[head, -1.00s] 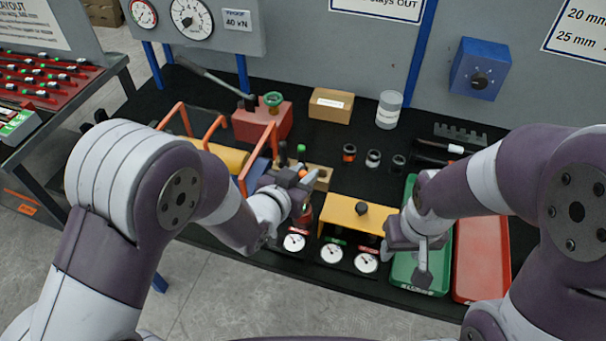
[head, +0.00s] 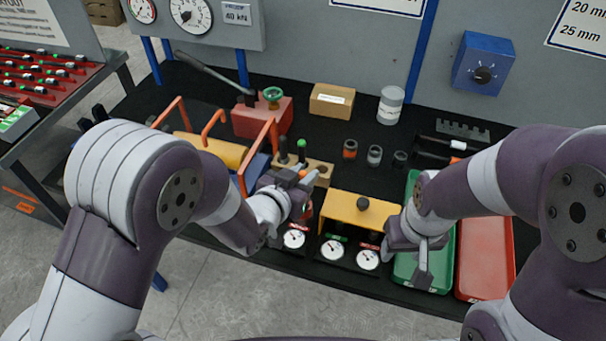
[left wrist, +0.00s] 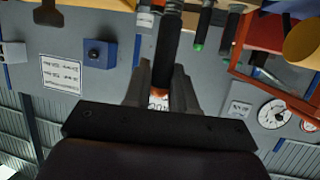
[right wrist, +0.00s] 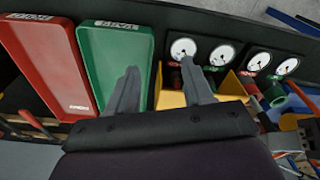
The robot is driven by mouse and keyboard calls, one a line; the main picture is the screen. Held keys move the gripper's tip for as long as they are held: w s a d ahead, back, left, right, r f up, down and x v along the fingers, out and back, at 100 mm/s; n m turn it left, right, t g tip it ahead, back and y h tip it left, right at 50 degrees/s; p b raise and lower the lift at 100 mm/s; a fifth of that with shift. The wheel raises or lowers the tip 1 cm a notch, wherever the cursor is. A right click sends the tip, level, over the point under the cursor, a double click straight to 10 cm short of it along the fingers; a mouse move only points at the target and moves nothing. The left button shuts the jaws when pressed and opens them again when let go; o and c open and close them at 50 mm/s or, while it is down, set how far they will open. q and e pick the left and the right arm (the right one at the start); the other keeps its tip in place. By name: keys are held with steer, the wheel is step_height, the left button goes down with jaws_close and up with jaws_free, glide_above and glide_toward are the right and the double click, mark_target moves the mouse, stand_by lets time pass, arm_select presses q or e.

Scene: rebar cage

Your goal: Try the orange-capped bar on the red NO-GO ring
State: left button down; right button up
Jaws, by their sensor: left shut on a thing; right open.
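My left gripper (head: 302,184) is shut on a dark bar (left wrist: 168,45), near its orange cap (left wrist: 158,92). The cap is between the fingers in the left wrist view. In the head view the gripper is over the left end of the gauge stand, by the left dial (head: 293,239). A red ring part (head: 308,211) shows just below it, mostly hidden by the gripper. I cannot tell whether the bar touches or enters the ring. My right gripper (right wrist: 160,85) is open and empty, beside the yellow block (head: 358,213) and above the green tray (head: 412,272).
The red tray (head: 486,250) lies right of the green one. A wooden block (head: 320,172) with upright bars stands behind my left gripper. An orange-framed rig (head: 222,148) is to its left. Small cups (head: 375,155) stand at the back centre, with black mat free around them.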

arm_select(q)
steer(key=shift+f+b, duration=2.1)
steer(key=shift+f, duration=0.25)
arm_select(e)
steer(key=shift+f, duration=2.2)
arm_select(q)
steer(key=c, duration=0.8)
jaws_free()
steer(key=shift+c, duration=0.2)
steer(key=p+v, duration=0.1)
steer(key=v, duration=1.1)
steer(key=shift+s+a+r, duration=0.15)
steer(key=shift+s+r, duration=0.05)
steer(key=shift+s, duration=0.15)
arm_select(e)
steer(key=shift+r, duration=0.5)
